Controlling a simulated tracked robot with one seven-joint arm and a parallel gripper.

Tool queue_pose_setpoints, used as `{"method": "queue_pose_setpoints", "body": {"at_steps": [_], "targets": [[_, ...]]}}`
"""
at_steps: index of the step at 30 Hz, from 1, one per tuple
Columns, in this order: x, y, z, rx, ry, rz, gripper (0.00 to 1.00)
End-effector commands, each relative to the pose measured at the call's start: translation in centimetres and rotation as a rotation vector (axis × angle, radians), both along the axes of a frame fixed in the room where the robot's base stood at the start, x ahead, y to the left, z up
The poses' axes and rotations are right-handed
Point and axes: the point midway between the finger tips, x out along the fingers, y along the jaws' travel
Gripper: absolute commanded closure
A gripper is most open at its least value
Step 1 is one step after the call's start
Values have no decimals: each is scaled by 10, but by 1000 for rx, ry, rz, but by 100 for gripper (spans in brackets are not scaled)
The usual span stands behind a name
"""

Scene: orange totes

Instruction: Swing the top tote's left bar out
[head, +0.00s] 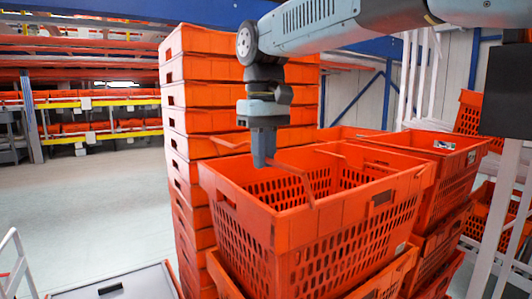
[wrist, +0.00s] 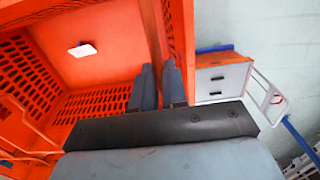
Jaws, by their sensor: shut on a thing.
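The top tote (head: 300,225) is an orange crate with slotted walls, open at the top, on a stack in the middle of the head view. Its left bar (head: 296,172) is a thin orange bar running from my fingertips over the opening toward the near wall. My gripper (head: 264,163) points down at the tote's left side, shut on this bar. In the wrist view my gripper (wrist: 159,72) has an orange strip between its two fingers, beside the tote's wall (wrist: 186,45). The gripped part of the bar is mostly hidden by the fingers.
A tall stack of orange totes (head: 190,130) stands close behind and left. More totes (head: 440,165) stand to the right. A white label (wrist: 82,50) is inside the tote. A grey drawer unit (wrist: 222,80) is beyond its wall. Open floor (head: 80,215) lies left.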

Motion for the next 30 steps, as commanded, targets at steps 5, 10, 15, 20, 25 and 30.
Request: {"method": "queue_pose_setpoints", "body": {"at_steps": [5,10,15,20,25,30], "targets": [[-1,2,-1,1,-1,1,93],[-5,9,-7,1,-2,3,93],[-11,17,-15,0,0,2,93],[-12,19,-17,1,-1,1,93],[-12,18,-16,1,-1,1,81],[-12,18,-16,1,-1,1,65]]}}
